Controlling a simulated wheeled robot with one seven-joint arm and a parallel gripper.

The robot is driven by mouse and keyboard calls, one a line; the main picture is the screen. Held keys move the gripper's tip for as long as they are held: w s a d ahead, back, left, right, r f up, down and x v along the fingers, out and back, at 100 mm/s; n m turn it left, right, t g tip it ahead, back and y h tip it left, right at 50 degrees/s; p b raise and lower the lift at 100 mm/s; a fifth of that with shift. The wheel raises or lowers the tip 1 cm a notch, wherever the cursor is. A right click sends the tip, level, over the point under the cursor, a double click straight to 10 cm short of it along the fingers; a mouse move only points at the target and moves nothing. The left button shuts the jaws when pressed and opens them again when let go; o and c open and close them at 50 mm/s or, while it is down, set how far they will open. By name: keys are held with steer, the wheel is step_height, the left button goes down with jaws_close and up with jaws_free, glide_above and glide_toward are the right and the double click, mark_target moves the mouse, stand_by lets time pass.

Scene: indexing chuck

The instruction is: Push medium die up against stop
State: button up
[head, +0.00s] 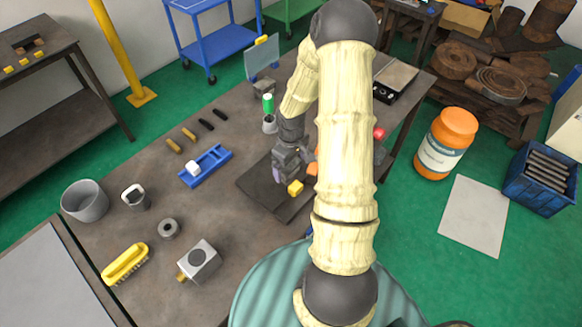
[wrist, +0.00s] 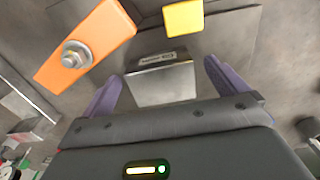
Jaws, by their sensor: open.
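My gripper (head: 283,172) is low over a dark plate (head: 254,187) on the workbench. In the wrist view its two purple fingers (wrist: 162,78) are apart, with a grey metal block (wrist: 161,84) between them. The block carries a small label, too small to read surely; it looks like the medium die. I cannot tell whether the fingers touch it. An orange block with a bolt (wrist: 86,46) lies beyond the left finger, and a yellow block (wrist: 183,18) lies beyond the metal block, apart from it. The head view also shows the yellow block (head: 295,188); the metal block is hidden there.
A blue tray (head: 217,156) with a white piece stands left of the plate. A grey cup (head: 84,201), a yellow brush (head: 125,263), a ring (head: 168,229) and a grey box (head: 199,260) stand on the bench's left part. Clear bench lies between them and the plate.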

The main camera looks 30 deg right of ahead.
mark_target(297, 173)
steer(key=shift+f, duration=1.25)
steer(key=c, duration=1.8)
steer(key=shift+o, duration=0.2)
steer(key=shift+s+d, duration=0.25)
steer(key=shift+s, duration=0.35)
steer(key=shift+s+d, duration=0.2)
steer(key=shift+s, duration=0.4)
steer(key=o, duration=1.8)
steer(key=shift+c, duration=0.2)
step_height(297, 173, up, 17)
steer(key=shift+r, duration=0.2)
